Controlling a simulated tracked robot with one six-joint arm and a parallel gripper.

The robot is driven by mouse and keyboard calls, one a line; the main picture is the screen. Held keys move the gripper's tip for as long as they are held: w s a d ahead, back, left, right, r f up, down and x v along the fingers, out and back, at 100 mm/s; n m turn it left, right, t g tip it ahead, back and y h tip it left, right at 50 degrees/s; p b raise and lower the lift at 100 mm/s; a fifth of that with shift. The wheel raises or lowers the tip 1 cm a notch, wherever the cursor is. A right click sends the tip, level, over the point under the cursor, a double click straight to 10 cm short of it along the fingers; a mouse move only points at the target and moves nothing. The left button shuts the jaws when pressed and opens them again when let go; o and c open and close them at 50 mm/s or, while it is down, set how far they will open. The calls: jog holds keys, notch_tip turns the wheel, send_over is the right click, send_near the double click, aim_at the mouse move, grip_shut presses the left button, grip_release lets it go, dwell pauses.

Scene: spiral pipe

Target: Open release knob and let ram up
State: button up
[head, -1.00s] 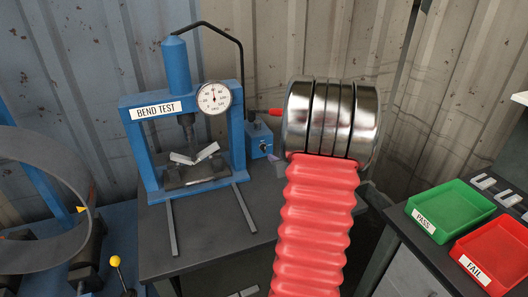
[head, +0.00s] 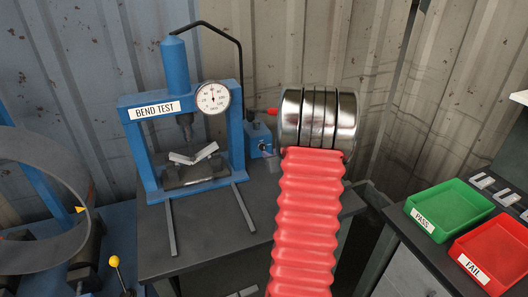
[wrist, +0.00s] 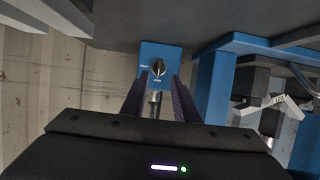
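The release knob (wrist: 158,66) is a small black knob on the blue pump box (wrist: 152,58); its pointer stands about upright in the wrist view, and the small labels beside it are too small to read. The box (head: 257,138) also shows in the head view, right of the press. My gripper (wrist: 158,88) is open in the wrist view, its fingers spread below the knob and apart from it.
A dial gauge (head: 213,98) is on the press. A red-tipped lever (head: 272,111) sticks out beside my wrist. Two rails (head: 172,230) lie on the dark bench. A green PASS tray (head: 450,205) and a red FAIL tray (head: 490,255) are at right. A corrugated wall stands behind.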

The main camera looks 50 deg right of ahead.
aim_at(263, 148)
jog(key=x, duration=0.8)
jog(key=shift+f, duration=0.1)
jog(key=shift+c, duration=0.7)
